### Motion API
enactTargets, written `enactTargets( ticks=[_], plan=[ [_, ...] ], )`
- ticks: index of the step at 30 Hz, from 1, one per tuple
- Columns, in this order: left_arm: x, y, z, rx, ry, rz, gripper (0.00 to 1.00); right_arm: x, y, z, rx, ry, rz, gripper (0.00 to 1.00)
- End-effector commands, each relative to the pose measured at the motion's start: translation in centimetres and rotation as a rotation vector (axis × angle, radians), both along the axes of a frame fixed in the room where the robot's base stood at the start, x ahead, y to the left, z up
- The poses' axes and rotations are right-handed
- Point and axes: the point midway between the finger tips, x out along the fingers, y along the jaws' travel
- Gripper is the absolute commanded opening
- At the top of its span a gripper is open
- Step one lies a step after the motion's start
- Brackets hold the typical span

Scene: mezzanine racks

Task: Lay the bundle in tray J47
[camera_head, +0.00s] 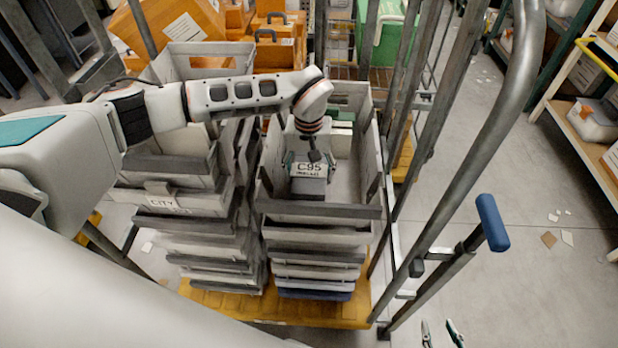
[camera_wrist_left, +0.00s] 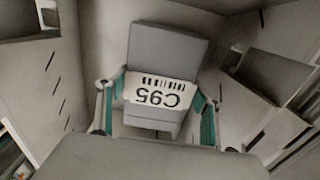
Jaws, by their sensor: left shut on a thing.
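A grey block-like bundle (camera_head: 309,186) with a white label reading C95 is inside the top grey tray (camera_head: 330,211) of the right stack. My left gripper (camera_head: 311,167) reaches down into this tray and is shut on the bundle. In the left wrist view, the green-padded fingers (camera_wrist_left: 158,98) press on both sides of the bundle (camera_wrist_left: 168,55), and its label appears upside down. Tray walls (camera_wrist_left: 65,75) surround it. I cannot tell whether the bundle touches the tray floor. No label J47 is readable. My right gripper (camera_head: 441,333) is open and empty at the bottom edge.
A left stack of grey trays (camera_head: 170,195) bears a label starting CITY. Both stacks stand on a yellow base (camera_head: 330,308) beside metal cart rails (camera_head: 490,110) with a blue handle (camera_head: 492,222). Orange cases (camera_head: 275,45) are behind. Floor at right is mostly clear.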

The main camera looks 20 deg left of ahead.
Motion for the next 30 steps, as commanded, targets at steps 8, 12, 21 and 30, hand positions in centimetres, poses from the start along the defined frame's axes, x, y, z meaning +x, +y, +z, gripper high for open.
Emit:
enactTargets(
  ticks=[8, 12, 21, 30],
  plan=[
    [0.0, -0.1, -2.3, -0.001, 0.001, -0.001, 0.42, 0.1, -0.4, 0.2, -0.003, 0.001, -0.010, 0.34],
    [0.0, 0.0, -2.3, 0.000, 0.001, -0.001, 0.42, 0.1, -0.4, 0.1, -0.003, 0.002, -0.011, 0.34],
    [0.0, 0.0, -2.5, 0.000, 0.001, -0.001, 0.82, 0.0, 0.0, 0.0, 0.002, 0.002, -0.006, 0.34],
    [0.0, 0.0, -2.0, 0.000, 0.001, 0.000, 0.82, -0.1, -0.2, 0.1, -0.003, 0.002, 0.001, 0.34]
  ],
)
